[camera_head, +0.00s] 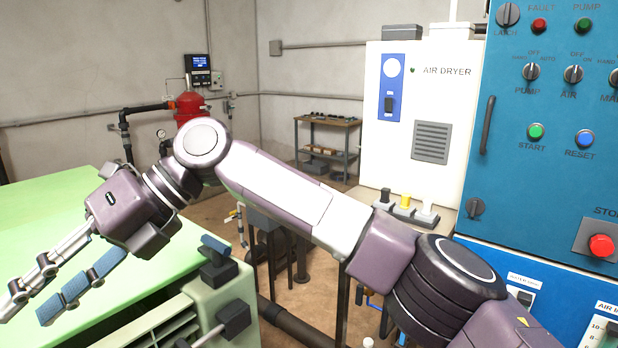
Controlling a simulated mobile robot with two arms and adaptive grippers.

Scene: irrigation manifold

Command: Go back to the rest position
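My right arm comes in from the lower right and reaches across the picture to the left. Its gripper (26,308) hangs over the light green surface at the left, pointing down and left. Its two long fingers are apart, with nothing visible between them. One finger shows blue pads. My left gripper is not in view.
The green machine (60,195) fills the lower left, with black clamp-like parts (217,268) on its corner. A blue control panel (560,185) stands close at the right, beside a white air dryer (430,105). Behind are a red vessel (190,106) and a shelf table (327,122).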

